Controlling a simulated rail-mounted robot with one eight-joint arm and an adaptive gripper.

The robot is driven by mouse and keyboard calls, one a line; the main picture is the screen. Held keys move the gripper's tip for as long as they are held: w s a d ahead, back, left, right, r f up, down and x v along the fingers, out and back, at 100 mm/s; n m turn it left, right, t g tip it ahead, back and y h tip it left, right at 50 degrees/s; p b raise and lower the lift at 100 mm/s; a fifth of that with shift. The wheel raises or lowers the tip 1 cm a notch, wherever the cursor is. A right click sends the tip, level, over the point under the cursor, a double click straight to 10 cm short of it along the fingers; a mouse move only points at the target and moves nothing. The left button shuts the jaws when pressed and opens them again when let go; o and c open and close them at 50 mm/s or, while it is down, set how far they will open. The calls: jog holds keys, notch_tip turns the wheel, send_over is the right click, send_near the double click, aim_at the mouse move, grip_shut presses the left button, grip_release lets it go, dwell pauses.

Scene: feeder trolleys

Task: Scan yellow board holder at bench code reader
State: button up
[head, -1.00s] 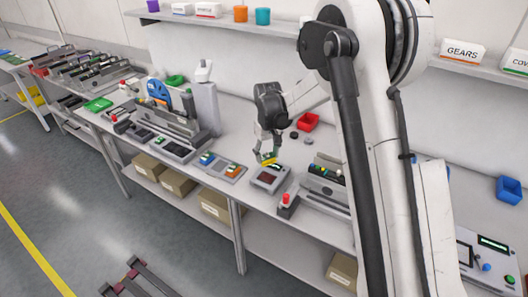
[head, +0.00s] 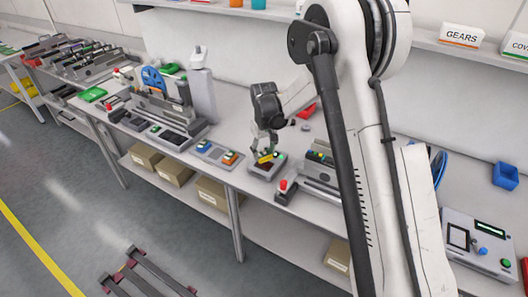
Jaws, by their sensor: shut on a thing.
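My gripper (head: 267,150) is shut on the yellow board holder (head: 265,157), which shows as a small yellow piece with a little green at the fingertips. The holder is over a low grey box with a dark top, which looks like the bench code reader (head: 257,172). The arm and holder hide part of the reader's top. I cannot tell whether the holder touches it.
A grey tray with blue and orange pieces (head: 215,153) lies left of the reader. A red-topped button box (head: 285,188) and a slotted rack (head: 320,170) stand to its right. A red bin (head: 306,111) is behind.

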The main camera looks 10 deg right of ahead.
jog(key=shift+r+p, duration=0.55)
jog(key=shift+r, duration=2.35)
